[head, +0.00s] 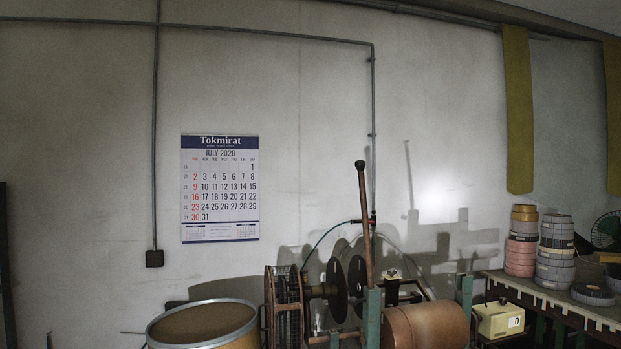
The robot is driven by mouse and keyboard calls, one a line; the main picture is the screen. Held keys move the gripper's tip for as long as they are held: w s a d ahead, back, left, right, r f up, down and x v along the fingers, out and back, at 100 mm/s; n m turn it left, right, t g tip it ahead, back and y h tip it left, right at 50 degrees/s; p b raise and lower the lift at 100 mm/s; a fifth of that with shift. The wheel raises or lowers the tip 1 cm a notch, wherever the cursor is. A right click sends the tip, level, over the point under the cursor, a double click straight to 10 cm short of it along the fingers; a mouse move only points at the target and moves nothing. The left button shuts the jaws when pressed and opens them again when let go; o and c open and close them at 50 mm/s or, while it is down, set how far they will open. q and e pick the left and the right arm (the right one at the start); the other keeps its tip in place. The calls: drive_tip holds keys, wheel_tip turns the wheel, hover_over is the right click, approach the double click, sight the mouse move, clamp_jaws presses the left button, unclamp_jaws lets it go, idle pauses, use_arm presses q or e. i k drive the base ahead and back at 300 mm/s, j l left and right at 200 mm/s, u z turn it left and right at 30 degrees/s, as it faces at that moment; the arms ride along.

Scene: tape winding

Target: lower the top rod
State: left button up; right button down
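A long brown rod (366,228) with a dark rounded tip stands raised and nearly upright on the winding machine, leaning slightly to the left at its top. Its lower end meets the machine near a green post (373,318). Black discs (338,290) sit on a shaft to its left, and a wide copper-brown roller (427,325) lies to its right at the bottom edge. Neither of my grippers is in view.
A yellow drum (203,326) stands left of the machine. A wire-sided reel (284,306) is between them. At right, a bench (560,306) holds stacked tape rolls (556,250). A yellowish box (499,320) is beside it. A calendar (219,188) hangs on the wall.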

sight(360, 165)
drive_tip(key=i+j, duration=0.15)
drive_tip(key=i, duration=0.3)
drive_tip(key=i+j+u, duration=0.15)
drive_tip(key=i, duration=0.3)
drive_tip(key=i+j, duration=0.15)
drive_tip(key=i, duration=0.3)
